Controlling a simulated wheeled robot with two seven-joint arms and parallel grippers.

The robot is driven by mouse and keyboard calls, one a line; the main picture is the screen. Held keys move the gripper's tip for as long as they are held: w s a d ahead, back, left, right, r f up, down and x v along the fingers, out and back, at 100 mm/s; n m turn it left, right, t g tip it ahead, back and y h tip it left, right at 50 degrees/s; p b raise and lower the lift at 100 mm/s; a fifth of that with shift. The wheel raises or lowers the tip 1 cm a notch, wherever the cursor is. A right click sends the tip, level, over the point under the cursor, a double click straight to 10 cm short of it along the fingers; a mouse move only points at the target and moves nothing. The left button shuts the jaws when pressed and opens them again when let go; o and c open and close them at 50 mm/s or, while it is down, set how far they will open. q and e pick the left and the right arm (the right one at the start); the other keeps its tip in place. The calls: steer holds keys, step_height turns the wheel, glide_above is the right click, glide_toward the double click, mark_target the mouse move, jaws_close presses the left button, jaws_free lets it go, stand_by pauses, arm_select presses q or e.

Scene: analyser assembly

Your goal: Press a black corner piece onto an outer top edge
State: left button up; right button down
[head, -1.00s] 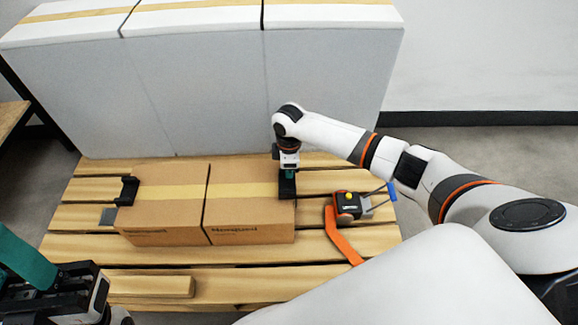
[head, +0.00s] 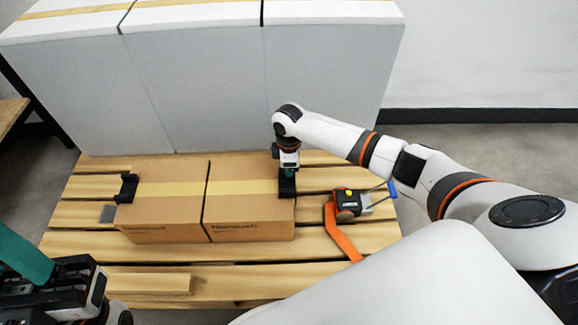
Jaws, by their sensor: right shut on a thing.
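Two brown cardboard boxes stand side by side on the pallet, a left box (head: 160,212) and a right box (head: 245,210), each with a tape strip on top. One black corner piece (head: 127,188) sits on the outer left top edge of the left box. Another black corner piece (head: 287,184) is at the outer right top edge of the right box. My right gripper (head: 288,172) points down and is shut on this right corner piece; its fingertips are partly hidden. My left gripper (head: 85,290) is at the lower left, apart from the boxes; its jaws are not clear.
A strap tensioner (head: 350,203) with an orange strap (head: 342,238) lies on the wooden pallet (head: 320,178) right of the boxes. Large grey-white wrapped blocks (head: 200,90) stand behind. A loose wooden block (head: 150,283) lies at the front.

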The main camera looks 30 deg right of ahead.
steer(key=shift+f, duration=0.35)
stand_by(0.4)
steer(key=c, duration=1.4)
jaws_free()
steer(key=shift+o, duration=0.2)
